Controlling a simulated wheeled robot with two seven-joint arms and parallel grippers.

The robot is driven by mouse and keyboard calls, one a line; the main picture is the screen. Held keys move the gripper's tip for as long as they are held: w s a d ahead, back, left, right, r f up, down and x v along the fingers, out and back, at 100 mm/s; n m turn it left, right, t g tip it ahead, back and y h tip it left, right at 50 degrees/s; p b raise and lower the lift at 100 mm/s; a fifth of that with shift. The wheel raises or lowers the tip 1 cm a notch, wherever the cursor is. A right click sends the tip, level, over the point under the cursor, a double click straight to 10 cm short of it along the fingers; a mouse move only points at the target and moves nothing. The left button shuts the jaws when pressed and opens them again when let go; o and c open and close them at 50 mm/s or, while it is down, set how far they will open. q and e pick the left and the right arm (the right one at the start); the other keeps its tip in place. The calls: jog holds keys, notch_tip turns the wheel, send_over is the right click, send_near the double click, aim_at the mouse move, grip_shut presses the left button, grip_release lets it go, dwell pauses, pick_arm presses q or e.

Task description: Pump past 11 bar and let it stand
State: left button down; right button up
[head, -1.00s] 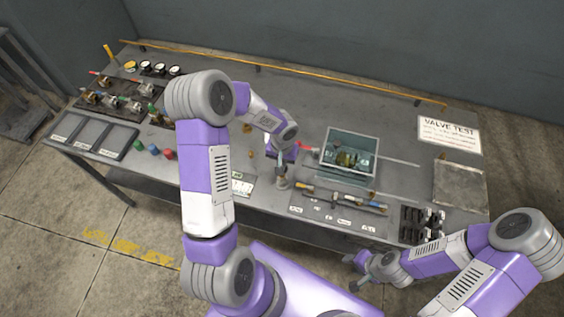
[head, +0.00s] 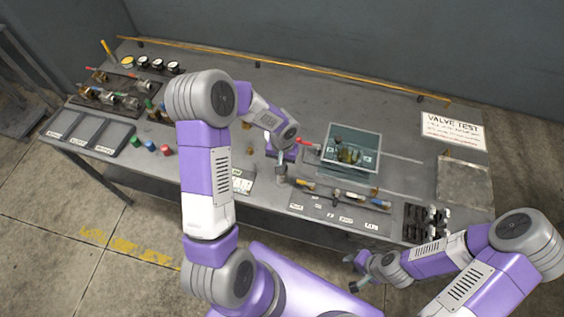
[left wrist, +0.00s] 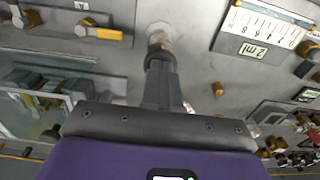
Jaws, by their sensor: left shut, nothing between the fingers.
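My left gripper (head: 282,180) is shut and empty, low over the middle of the bench (head: 390,120). In the left wrist view its closed fingers (left wrist: 160,68) reach toward a round metal post (left wrist: 160,38); I cannot tell whether they touch. A glass-walled tank (head: 352,150) stands right of the gripper, with a red handle (head: 305,141) at its left side. A pipe with yellow and blue handles (head: 345,195) lies in front of it. Round dials (head: 157,63) stand at the back left, too small to read. My right gripper (head: 358,271) is open beyond the bench's front edge.
A VALVE TEST sign (head: 454,130) lies at the right. A dark rack (head: 425,222) stands at the front right, and trays (head: 88,133) and several valves (head: 115,92) are at the left. The back middle is clear.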

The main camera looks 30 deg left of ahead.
pick_arm(q)
notch_tip(320, 180, up, 4)
jog(key=shift+r+p, duration=0.15)
jog(key=shift+p, duration=0.6)
notch_tip(320, 180, up, 9)
jog(key=shift+b, duration=0.3)
jog(key=s+d+f+h, duration=0.2)
jog(key=s+d+f, duration=0.4)
jog(key=f, duration=0.4)
jog(key=s+d+f+h, duration=0.3)
jog(key=s+d+f, duration=0.2)
jog(key=d+f, duration=0.4)
jog(key=s+f+b, duration=0.2)
jog(key=f+b, duration=0.4)
jog(key=f, duration=0.2)
jog(key=s+f+b, duration=0.2)
jog(key=f+b, duration=0.5)
jog(key=f, duration=0.2)
jog(key=shift+s+d+f+y+b, duration=0.3)
jog(key=shift+s+d, duration=0.05)
jog(key=shift+s, duration=0.05)
